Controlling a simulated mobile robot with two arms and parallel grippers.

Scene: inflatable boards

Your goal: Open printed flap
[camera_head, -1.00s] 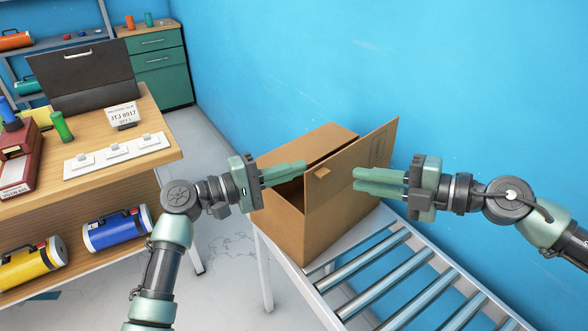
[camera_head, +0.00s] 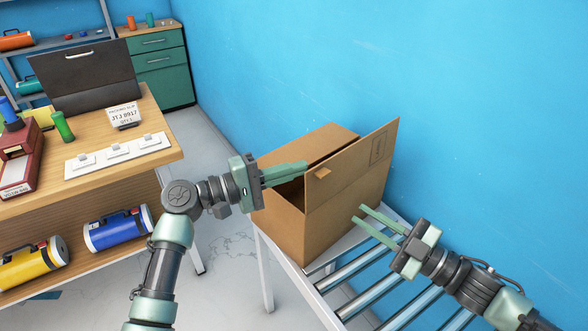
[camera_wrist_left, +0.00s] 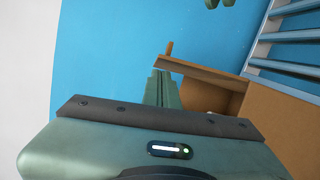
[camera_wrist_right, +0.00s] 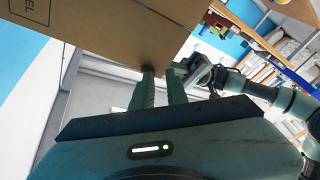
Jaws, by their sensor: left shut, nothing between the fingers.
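A brown cardboard box (camera_head: 283,225) stands on the roller conveyor. The print also shows on the flap's outer face in the right wrist view (camera_wrist_right: 110,30). My left gripper (camera_head: 305,166) is shut and empty over the box opening, with its tips close to the flap's inner side. My right gripper (camera_head: 359,214) is open and empty, low outside the flap, its tips pointing toward the box. Contact with the cardboard is unclear.
The conveyor rollers (camera_head: 370,295) lie in front of and right of the box. The blue wall (camera_head: 470,110) is close behind. A wooden workbench (camera_head: 110,170) with switches and a label card stands on the left.

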